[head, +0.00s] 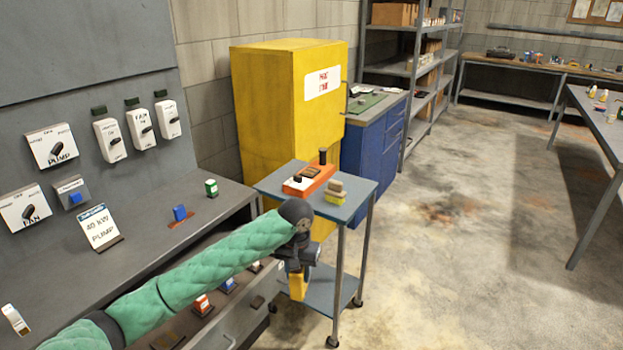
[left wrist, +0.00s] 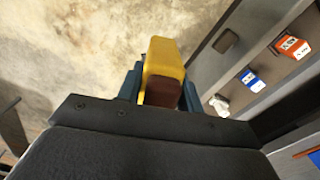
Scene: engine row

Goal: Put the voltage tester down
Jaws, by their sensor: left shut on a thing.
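The voltage tester (head: 297,288) appears to be the yellow block hanging under my left gripper (head: 298,268) in the head view. In the left wrist view the same yellow tester (left wrist: 165,58), with a dark red-brown part, sits between the two blue-grey fingers of my left gripper (left wrist: 160,88). The gripper is shut on it. The tester is in the air, in front of the small cart and beside the open drawer of the grey bench. My right gripper shows in neither view.
The open drawer (head: 232,325) holds several small boxes. The grey bench top (head: 150,222) has free room around a blue block (head: 180,212). A yellow cabinet (head: 275,110) stands behind.

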